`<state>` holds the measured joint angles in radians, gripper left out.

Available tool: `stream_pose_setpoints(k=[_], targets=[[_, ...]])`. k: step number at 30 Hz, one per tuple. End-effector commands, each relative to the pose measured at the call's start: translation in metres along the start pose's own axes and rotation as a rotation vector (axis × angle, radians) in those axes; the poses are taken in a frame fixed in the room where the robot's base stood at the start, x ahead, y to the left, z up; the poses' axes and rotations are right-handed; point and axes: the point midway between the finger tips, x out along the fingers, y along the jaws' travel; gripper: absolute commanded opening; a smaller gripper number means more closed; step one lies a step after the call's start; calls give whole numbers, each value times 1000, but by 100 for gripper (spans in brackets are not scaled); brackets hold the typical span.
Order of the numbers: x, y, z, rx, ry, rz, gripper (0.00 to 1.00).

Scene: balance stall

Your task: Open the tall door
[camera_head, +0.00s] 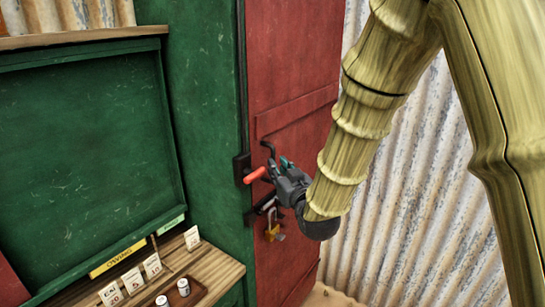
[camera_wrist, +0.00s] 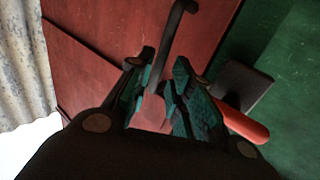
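The tall door (camera_head: 295,75) is red and looks closed against the green frame. A dark bent bar (camera_head: 268,147) stands out from its face near its left edge. A latch with a red grip (camera_head: 255,175) sits on a dark plate beside it. My gripper (camera_head: 283,166) is at the bar, just right of the red grip. In the wrist view, the bar (camera_wrist: 172,45) runs down between my two teal-padded fingers, with a gap between them. The red grip (camera_wrist: 243,124) is outside the right finger. Whether a finger touches the bar is unclear.
A brass padlock (camera_head: 272,232) hangs on a dark hasp below my gripper. A green board (camera_head: 90,150) and a wooden counter (camera_head: 215,272) with price cards and a tray of small weights are left. Corrugated wall (camera_head: 400,200) stands right of the door.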

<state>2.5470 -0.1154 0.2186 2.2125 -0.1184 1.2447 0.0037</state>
Motion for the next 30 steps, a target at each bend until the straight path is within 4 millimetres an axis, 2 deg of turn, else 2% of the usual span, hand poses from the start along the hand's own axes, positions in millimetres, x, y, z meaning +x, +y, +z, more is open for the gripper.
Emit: stream_pose_setpoints(k=[3, 10, 23, 26, 27, 30], targets=[[19, 0, -3, 0, 1, 1, 21], [43, 0, -2, -1, 0, 0, 21], [50, 0, 0, 0, 0, 0, 21], [50, 0, 0, 0, 0, 0, 3], [50, 0, 0, 0, 0, 0, 0], [50, 0, 0, 0, 0, 0, 0]])
